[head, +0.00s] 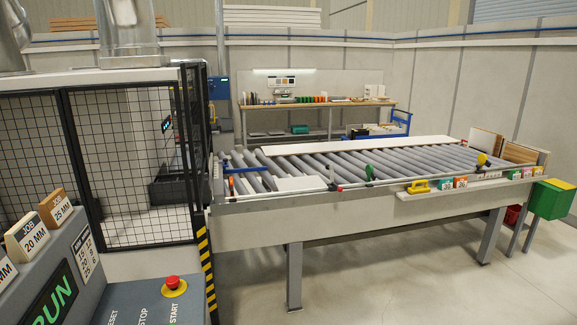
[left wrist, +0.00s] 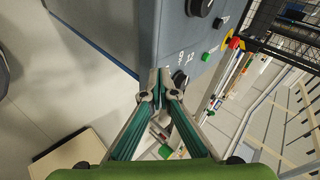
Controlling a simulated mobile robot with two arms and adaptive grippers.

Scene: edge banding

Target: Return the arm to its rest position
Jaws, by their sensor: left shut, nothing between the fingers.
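My left gripper (left wrist: 159,82) shows in the left wrist view. Its two fingers meet at the tips, and it is shut with nothing between them. Beyond the fingertips is the side of a blue-grey control console (left wrist: 120,28) with black knobs and a green button (left wrist: 206,57). I cannot tell whether the fingertips touch the console. Neither arm shows in the head view, and my right gripper is in no view.
In the head view, the console (head: 140,302) with a red emergency stop (head: 174,284) stands at front left, beside a mesh guard (head: 135,150). A roller conveyor (head: 340,165) fills the middle, with a white panel (head: 360,145) on it. Floor (head: 420,275) is clear at front right.

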